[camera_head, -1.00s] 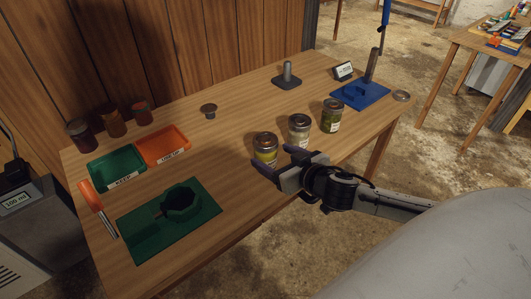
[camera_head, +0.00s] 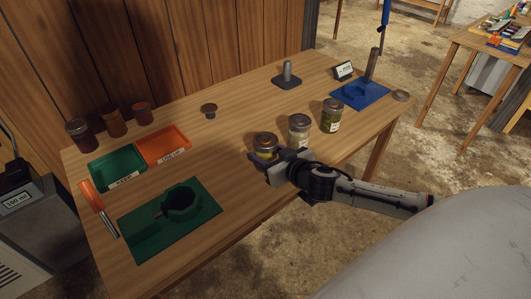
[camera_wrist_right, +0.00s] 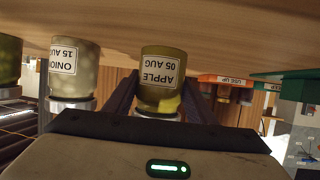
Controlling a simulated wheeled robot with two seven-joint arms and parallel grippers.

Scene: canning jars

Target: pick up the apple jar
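The apple jar (camera_head: 265,146) has a metal lid and yellowish contents and stands upright near the table's front edge. In the right wrist view, which is upside down, the apple jar (camera_wrist_right: 162,70) shows its label "APPLE 05 AUG". My right gripper (camera_head: 274,160) is at the jar, with one finger on each side of it. In the wrist view the gripper (camera_wrist_right: 161,95) looks open, with narrow gaps beside the jar; contact is not clear. The gripper partly hides the jar's lower part in the head view. My left gripper is not in view.
The onion jar (camera_head: 299,130) stands close to the right, then a green jar (camera_head: 331,115). A green tray (camera_head: 103,176), an orange tray (camera_head: 180,134) and a green fixture (camera_head: 145,240) lie to the left. A blue-based stand (camera_head: 365,98) is at the right.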

